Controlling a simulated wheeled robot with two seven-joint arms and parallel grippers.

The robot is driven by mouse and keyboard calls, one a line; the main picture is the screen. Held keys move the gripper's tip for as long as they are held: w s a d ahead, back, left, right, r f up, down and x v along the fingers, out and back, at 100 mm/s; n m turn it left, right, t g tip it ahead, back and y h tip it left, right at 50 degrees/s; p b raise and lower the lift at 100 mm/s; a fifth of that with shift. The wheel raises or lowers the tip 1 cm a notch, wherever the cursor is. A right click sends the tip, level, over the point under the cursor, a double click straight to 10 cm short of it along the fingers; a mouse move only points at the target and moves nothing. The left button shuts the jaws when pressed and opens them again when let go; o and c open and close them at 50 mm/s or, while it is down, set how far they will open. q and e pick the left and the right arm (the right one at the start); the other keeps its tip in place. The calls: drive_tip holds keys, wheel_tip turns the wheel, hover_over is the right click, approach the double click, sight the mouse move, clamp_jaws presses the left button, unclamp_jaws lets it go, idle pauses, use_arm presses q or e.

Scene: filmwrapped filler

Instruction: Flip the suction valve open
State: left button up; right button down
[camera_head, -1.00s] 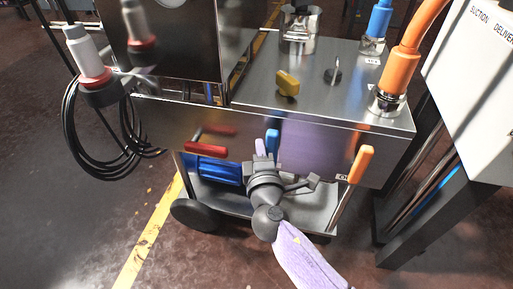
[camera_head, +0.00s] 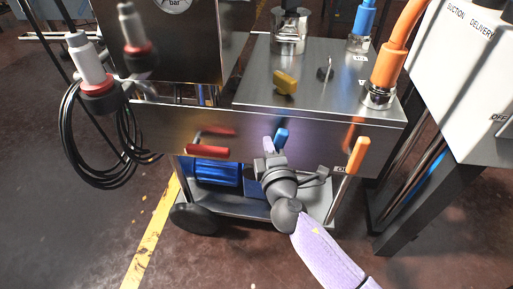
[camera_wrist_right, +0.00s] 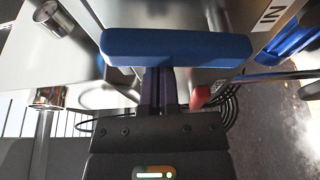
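The blue valve handle (camera_head: 281,135) is on the cart's front face, between a red handle and an orange handle. It leans slightly right. I take it for the suction valve, as the wrist view shows a label reading "IN" nearby. My right gripper (camera_head: 267,146) is just left of and below the blue handle. In the right wrist view the blue handle (camera_wrist_right: 177,47) lies crosswise in front of the fingers (camera_wrist_right: 159,88). The fingers are close together, with nothing visible between them. The handle hides their tips, and I cannot tell whether they touch it. My left gripper is not in view.
The red handle (camera_head: 207,151) is left of my right gripper and the orange handle (camera_head: 358,156) right of it. A yellow knob (camera_head: 285,82) is on the steel top. Black cable coils (camera_head: 92,135) hang at the left. A white panel box (camera_head: 470,80) stands at the right.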

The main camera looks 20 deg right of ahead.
drive_tip(key=shift+s+d, duration=0.25)
drive_tip(key=shift+d, duration=0.15)
drive_tip(key=s+d+f+m+b, duration=0.1)
drive_tip(key=s+d+f+b, duration=0.1)
drive_tip(key=b, duration=0.1)
drive_tip(key=d+f+m+b, duration=0.1)
drive_tip(key=d+b, duration=0.1)
drive_tip(key=shift+s+f+m+t, duration=0.25)
drive_tip(key=shift+s+m+t, duration=0.05)
drive_tip(key=shift+s+t, duration=0.1)
drive_tip(key=shift+s+d+f+m+h+b, duration=0.15)
drive_tip(key=shift+m+h+b, duration=0.25)
drive_tip(key=shift+m+b, duration=0.4)
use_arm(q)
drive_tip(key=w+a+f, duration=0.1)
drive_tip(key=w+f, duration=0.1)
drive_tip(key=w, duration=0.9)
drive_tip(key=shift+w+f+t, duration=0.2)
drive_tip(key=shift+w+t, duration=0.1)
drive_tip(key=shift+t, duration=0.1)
use_arm(e)
drive_tip(key=shift+f, duration=0.15)
